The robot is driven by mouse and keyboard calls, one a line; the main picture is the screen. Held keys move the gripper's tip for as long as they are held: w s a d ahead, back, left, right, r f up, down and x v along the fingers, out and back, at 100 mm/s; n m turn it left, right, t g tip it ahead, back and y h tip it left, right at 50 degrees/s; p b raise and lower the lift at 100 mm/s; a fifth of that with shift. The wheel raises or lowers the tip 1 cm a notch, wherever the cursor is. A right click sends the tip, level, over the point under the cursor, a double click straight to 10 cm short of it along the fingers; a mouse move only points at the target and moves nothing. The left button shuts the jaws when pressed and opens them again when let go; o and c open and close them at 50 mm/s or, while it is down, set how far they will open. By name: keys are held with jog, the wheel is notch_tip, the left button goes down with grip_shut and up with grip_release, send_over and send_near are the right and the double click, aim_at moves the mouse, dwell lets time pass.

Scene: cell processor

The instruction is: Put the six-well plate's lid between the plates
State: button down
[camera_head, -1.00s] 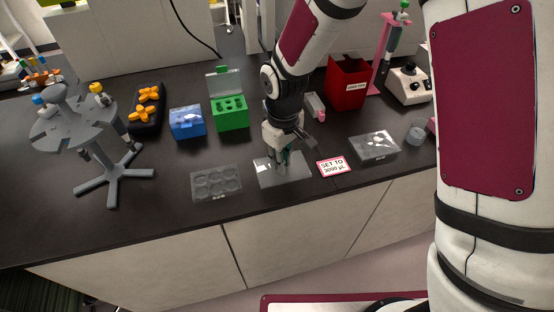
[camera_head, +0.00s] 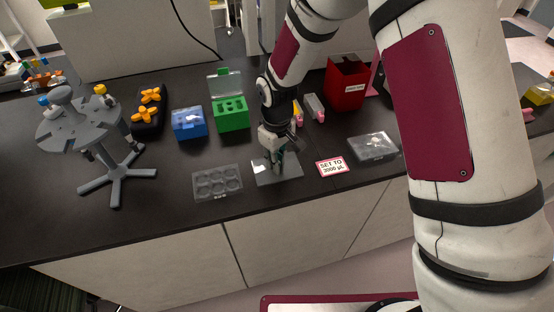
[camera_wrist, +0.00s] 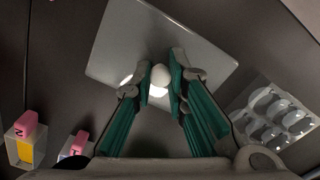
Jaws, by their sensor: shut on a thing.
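The lid (camera_head: 290,178) is a clear flat rectangular sheet with a small pale round knob (camera_wrist: 160,74) on top. It is at the front of the dark bench and fills the upper middle of the wrist view (camera_wrist: 118,52). My gripper (camera_head: 277,165) points down over it, and its green-padded fingers (camera_wrist: 160,88) are shut on the knob. I cannot tell whether the lid touches the bench. The six-well plate (camera_head: 218,182) lies uncovered just left of the lid; it also shows at the right of the wrist view (camera_wrist: 272,117). Another clear plate (camera_head: 373,147) lies to the right.
A "SET TO 3000 µL" sign (camera_head: 333,167) stands right of the lid. Behind are a green rack (camera_head: 231,113), a blue box (camera_head: 188,122) and a red bin (camera_head: 347,83). A grey pipette stand (camera_head: 88,130) is at the left. The bench edge is close in front.

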jog(key=c, duration=1.6)
grip_release()
notch_tip(320, 180, up, 12)
jog(key=shift+r+b, duration=0.15)
jog(key=shift+b, duration=0.5)
jog(key=s+d+r+m+t, duration=0.2)
jog(key=s+d+r+m, duration=0.1)
jog(key=s+d+r, duration=0.45)
jog(key=s+d+r+m+t, duration=0.25)
jog(key=s+d+r, duration=0.25)
jog(key=d+r, duration=0.45)
jog(key=shift+s+d+r+m+t, duration=0.2)
jog(key=shift+s+d+r+m, duration=0.3)
jog(key=shift+s, duration=0.95)
jog(key=shift+s+d+r+m+t, duration=0.25)
jog(key=shift+s+m, duration=0.4)
jog(key=shift+s, duration=0.8)
jog(key=shift+s+d+r+m+t, duration=0.1)
jog(key=shift+s+d+r+m, duration=0.35)
jog(key=shift+s, duration=1)
jog(key=shift+a, duration=0.1)
